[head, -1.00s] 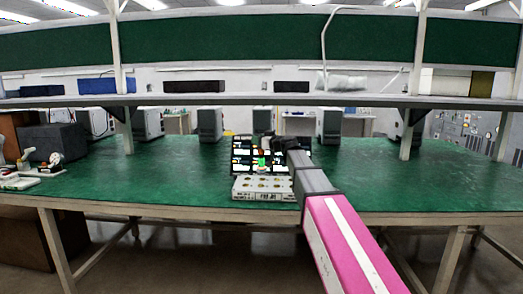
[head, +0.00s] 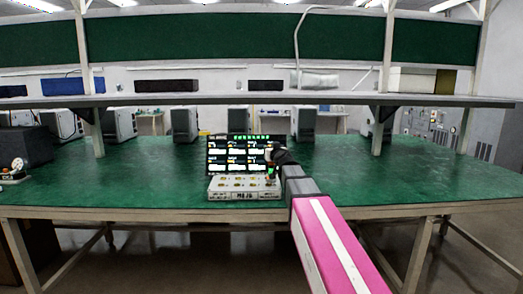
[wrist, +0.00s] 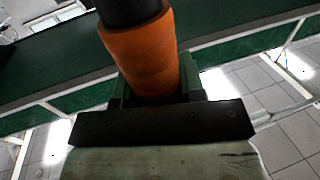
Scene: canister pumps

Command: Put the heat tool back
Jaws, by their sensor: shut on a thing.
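The heat tool shows in the wrist view as an orange cylinder (wrist: 145,55) with a black end (wrist: 130,8) at the top of the picture. My gripper (wrist: 155,85) is shut around the orange part. In the head view my gripper (head: 277,160) is small and dark, above the table at the right edge of a black display rack (head: 235,152). The tool is too small there to make out clearly. A white box (head: 243,193) with several yellowish spots on top stands on the table in front of the rack, just left of my gripper.
The green table (head: 390,180) is clear to the right. A white shelf (head: 250,99) on posts runs above it. A dark box (head: 24,147) and small items (head: 15,170) stand at the left. Several grey cases (head: 184,124) line the back.

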